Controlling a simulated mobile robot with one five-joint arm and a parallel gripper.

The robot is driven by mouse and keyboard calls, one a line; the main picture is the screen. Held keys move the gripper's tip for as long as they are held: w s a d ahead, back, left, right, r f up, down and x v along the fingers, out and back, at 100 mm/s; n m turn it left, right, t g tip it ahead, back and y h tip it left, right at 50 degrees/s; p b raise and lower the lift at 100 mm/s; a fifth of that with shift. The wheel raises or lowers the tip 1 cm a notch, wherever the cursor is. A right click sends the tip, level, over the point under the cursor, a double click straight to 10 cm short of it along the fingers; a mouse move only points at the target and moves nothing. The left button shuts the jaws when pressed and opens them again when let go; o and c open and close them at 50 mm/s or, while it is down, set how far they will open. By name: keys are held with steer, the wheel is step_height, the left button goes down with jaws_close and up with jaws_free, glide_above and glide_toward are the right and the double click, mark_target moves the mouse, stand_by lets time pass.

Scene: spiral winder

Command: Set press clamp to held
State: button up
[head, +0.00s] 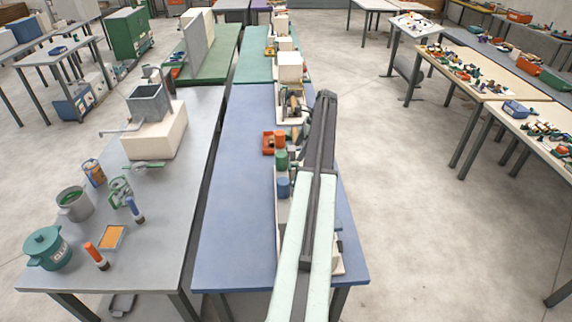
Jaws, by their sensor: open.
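My arm reaches out over the right side of a blue table (232,190), and its far end is beside a machine. The gripper itself does not show; my own arm hides that area. The machine has a pale base (291,117) with dark and tan parts (295,104) on it, just left of the arm's far end. I cannot make out a press clamp or its setting. Nearer on the same table stand a green cylinder (281,161) and a blue cylinder (283,188), partly beside my arm.
The blue table's left half is clear. A grey table (165,215) to the left holds a hopper (148,102), a teal pot (46,248) and jars. Open floor (430,210) lies to the right.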

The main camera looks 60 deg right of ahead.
mark_target(289, 164)
steer(key=b+x, duration=0.7)
steer(key=x, duration=0.1)
steer(key=shift+w+a, duration=0.1)
steer(key=shift+w, duration=0.15)
steer(key=shift+r, duration=0.1)
jaws_close()
steer(key=shift+a, duration=0.1)
